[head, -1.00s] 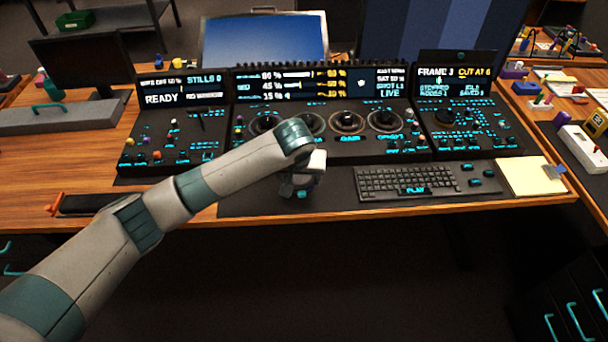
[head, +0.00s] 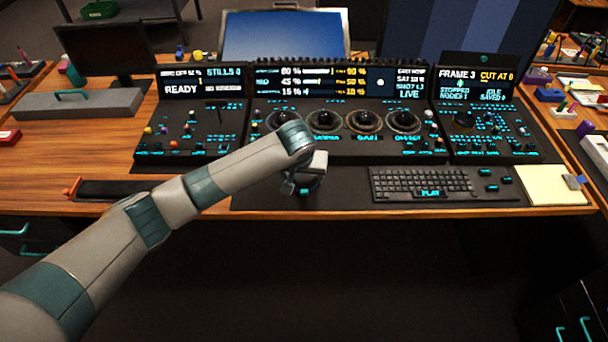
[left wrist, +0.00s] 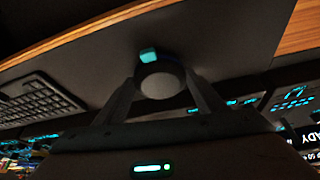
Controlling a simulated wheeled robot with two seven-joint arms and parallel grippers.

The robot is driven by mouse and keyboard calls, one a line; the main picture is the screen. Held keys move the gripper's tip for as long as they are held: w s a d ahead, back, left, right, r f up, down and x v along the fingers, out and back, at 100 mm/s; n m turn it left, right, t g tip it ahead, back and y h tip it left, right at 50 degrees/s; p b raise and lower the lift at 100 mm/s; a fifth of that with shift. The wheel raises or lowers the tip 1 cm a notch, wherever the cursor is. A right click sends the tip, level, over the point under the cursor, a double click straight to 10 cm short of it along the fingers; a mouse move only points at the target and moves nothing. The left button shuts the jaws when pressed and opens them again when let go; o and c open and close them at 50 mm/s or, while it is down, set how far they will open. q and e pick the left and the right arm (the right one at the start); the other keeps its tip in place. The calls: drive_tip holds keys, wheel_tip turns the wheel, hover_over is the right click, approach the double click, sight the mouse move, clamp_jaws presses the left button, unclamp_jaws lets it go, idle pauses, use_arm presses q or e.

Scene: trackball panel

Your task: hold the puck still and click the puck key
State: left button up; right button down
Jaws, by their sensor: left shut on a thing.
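The puck (left wrist: 161,80) is a round grey knob on the dark desk mat, in the left wrist view. A small teal key (left wrist: 148,55) sits at its edge, on the side away from my palm. My left gripper (left wrist: 160,88) has its two fingers on either side of the puck, shut on it. In the head view my left gripper (head: 304,186) is at the mat left of the keyboard, and the wrist hides most of the puck there. My right gripper is in neither view.
A black keyboard (head: 425,184) lies right of the gripper, with a yellow notepad (head: 552,185) beyond it. Behind stands the control panel with several trackballs (head: 325,119) and lit screens (head: 340,82). A dark tray (head: 128,190) lies at the left front edge.

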sight(305, 196)
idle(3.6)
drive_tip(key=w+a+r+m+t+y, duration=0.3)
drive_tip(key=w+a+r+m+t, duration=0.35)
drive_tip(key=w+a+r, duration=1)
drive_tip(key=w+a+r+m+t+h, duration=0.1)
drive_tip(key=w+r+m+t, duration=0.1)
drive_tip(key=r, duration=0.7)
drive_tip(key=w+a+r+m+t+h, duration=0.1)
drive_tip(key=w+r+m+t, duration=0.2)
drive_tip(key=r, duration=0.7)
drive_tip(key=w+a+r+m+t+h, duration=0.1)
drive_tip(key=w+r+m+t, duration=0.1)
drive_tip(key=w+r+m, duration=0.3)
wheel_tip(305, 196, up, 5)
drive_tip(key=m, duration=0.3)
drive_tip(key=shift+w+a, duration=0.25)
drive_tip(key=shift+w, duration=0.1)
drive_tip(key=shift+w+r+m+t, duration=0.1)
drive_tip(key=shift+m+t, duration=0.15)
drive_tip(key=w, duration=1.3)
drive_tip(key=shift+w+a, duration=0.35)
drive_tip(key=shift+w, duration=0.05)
